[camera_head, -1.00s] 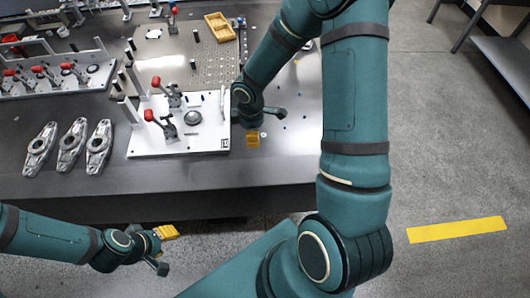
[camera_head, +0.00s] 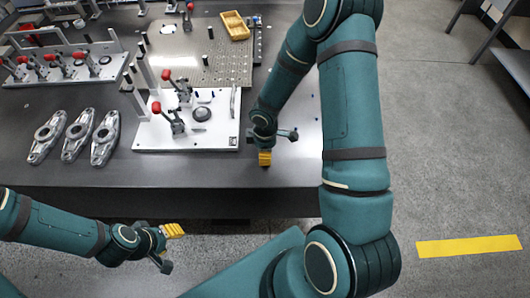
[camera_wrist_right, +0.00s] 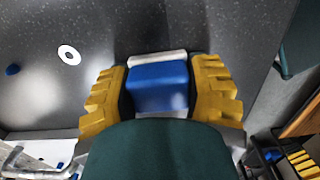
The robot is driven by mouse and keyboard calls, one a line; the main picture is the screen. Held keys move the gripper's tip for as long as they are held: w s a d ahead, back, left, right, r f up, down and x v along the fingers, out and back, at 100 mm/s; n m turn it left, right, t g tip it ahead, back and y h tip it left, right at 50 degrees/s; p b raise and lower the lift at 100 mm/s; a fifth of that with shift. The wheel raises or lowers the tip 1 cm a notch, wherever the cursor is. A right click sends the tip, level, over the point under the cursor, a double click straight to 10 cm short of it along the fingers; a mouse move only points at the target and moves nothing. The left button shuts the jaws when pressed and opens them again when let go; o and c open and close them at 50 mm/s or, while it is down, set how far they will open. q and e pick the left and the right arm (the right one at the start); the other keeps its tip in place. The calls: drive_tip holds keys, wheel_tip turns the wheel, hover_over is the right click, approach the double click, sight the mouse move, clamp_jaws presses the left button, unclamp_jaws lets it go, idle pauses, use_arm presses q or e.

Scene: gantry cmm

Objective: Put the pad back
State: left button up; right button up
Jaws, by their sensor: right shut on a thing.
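My right gripper (camera_head: 265,158) is over the dark table near its front edge, to the right of the white fixture plate. In the right wrist view its yellow ribbed fingers (camera_wrist_right: 160,92) are shut on a blue block with a pale metal edge (camera_wrist_right: 158,88), which I take to be the pad. In the head view the fingers hide the pad. My left gripper (camera_head: 174,230) hangs in front of the table, away from everything; its finger gap is not clear. A white ring (camera_wrist_right: 69,54) lies flat on the table beside the right gripper, not touching it.
The white fixture plate (camera_head: 215,142) carries red-handled clamps. Several metal castings (camera_head: 75,137) lie to its left. A perforated plate (camera_head: 200,72) and a yellow tray (camera_head: 234,26) are farther back. A small blue dot (camera_wrist_right: 12,69) shows on the table. The table front right is fairly clear.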

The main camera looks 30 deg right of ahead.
drive_tip(key=shift+r, duration=0.1)
drive_tip(key=shift+f, duration=0.25)
drive_tip(key=o, duration=1.2)
drive_tip(key=shift+r, duration=0.1)
